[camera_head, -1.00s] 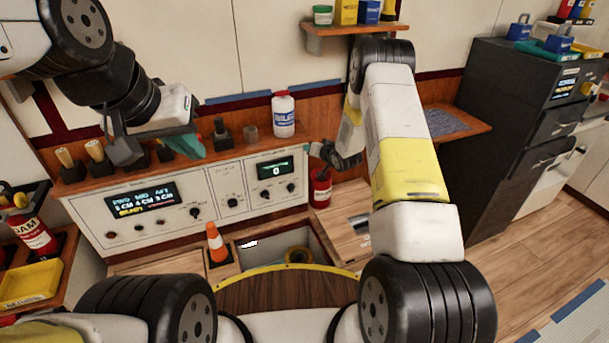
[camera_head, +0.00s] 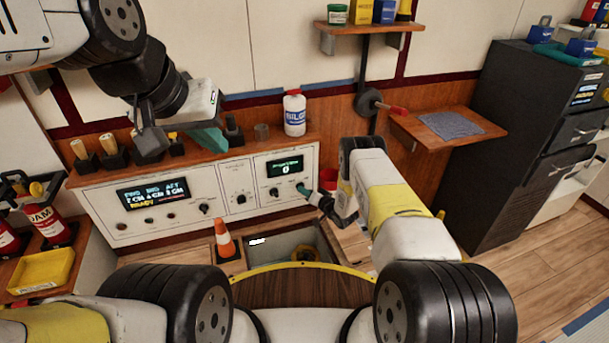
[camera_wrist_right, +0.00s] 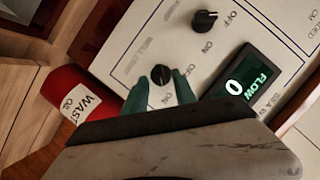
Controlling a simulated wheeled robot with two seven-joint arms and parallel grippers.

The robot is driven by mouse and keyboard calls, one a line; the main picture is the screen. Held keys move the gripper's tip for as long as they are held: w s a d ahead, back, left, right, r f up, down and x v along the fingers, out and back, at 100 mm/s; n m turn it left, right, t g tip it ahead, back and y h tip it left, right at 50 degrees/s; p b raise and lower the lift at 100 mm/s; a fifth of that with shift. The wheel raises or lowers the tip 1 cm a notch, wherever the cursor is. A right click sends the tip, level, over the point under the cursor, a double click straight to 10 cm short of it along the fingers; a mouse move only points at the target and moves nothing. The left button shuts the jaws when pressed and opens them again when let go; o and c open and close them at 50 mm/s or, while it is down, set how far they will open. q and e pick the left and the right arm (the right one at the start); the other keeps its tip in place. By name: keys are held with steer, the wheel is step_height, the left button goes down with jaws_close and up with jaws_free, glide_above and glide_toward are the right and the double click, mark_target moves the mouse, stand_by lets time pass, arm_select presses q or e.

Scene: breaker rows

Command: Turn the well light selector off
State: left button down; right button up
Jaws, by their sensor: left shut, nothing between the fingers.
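The white control panel (camera_head: 160,190) stands under the wooden shelf. Its rightmost black knob (camera_wrist_right: 161,75) shows in the right wrist view, with "ON" beside it and a label too small to read surely; I take it as the well light selector. My right gripper (camera_head: 306,190) is at the panel's right end in the head view, covering that knob. In the right wrist view its green fingers (camera_wrist_right: 162,82) are apart, one on each side of the knob; contact cannot be told. My left gripper (camera_head: 212,141) is shut and empty by the shelf, above the panel.
A second black knob (camera_wrist_right: 204,21) and the lit flow display (camera_wrist_right: 251,86) are close to my right gripper. A red waste oil container (camera_wrist_right: 78,103) stands beside the panel. An orange cone (camera_head: 225,241) stands before it, beside an open floor well (camera_head: 275,252).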

steer(key=shift+w+a+f, duration=0.2)
steer(key=shift+w+a, duration=0.2)
steer(key=shift+w, duration=0.2)
jaws_close()
steer(key=shift+n, duration=0.3)
steer(key=shift+s+a+n+t+h, duration=0.15)
steer(key=shift+n+t+h, duration=0.25)
steer(key=shift+n+h, duration=1.05)
steer(key=shift+a+n+t+h, duration=0.35)
steer(key=shift+n+h, duration=0.6)
steer(key=shift+n, duration=1)
steer(key=shift+s+a+n+t+h, duration=0.1)
steer(key=shift+n+t+h, duration=0.35)
steer(key=shift+n+h, duration=1)
steer(key=shift+n+y, duration=0.25)
steer(key=shift+n, duration=0.1)
